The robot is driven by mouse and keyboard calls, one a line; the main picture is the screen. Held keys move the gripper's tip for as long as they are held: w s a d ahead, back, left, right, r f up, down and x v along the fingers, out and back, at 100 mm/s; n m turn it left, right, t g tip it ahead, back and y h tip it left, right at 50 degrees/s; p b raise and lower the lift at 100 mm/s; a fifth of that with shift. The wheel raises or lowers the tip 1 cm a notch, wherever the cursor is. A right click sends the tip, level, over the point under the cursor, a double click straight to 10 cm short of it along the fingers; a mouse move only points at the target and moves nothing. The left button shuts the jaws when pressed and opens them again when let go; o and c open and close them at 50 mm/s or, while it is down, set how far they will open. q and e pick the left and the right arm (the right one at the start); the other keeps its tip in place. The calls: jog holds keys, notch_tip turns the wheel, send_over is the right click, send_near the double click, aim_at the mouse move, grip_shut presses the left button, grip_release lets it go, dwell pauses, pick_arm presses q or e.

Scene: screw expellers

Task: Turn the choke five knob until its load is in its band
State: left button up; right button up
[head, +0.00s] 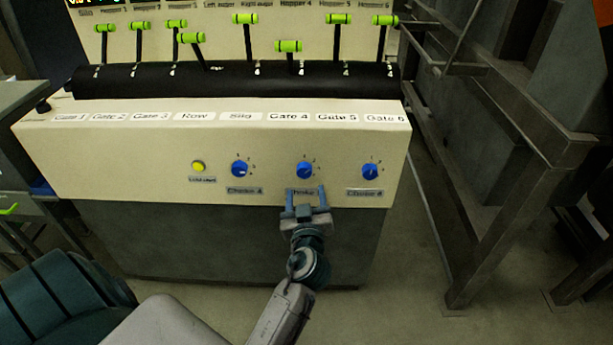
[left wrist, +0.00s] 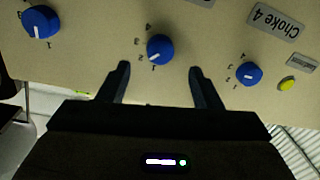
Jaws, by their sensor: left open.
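The choke five knob (head: 304,170) is a blue dial with a white pointer line, on the cream front panel between two similar blue knobs. Its label (head: 303,191) is partly hidden by my left gripper (head: 306,197). That gripper is open and empty, just below and in front of the knob. In the left wrist view, which is upside down, the knob (left wrist: 160,50) shows midway between the two spread fingers (left wrist: 159,72), a little beyond their tips. The fingers do not appear to touch it. My right gripper is not in view.
The choke 4 knob (head: 240,169) is to the left and the choke 6 knob (head: 370,171) to the right. A yellow button (head: 198,166) is further left. Several green-handled levers (head: 288,46) stand above. A metal frame (head: 510,150) stands at right.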

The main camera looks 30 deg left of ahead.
aim_at(305, 175)
pick_arm(q)
jog(key=p+x, duration=0.1)
jog(key=x, duration=0.6)
jog(key=shift+f, duration=0.1)
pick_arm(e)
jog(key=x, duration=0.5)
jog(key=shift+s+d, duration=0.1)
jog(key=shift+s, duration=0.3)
pick_arm(q)
jog(key=c, duration=1)
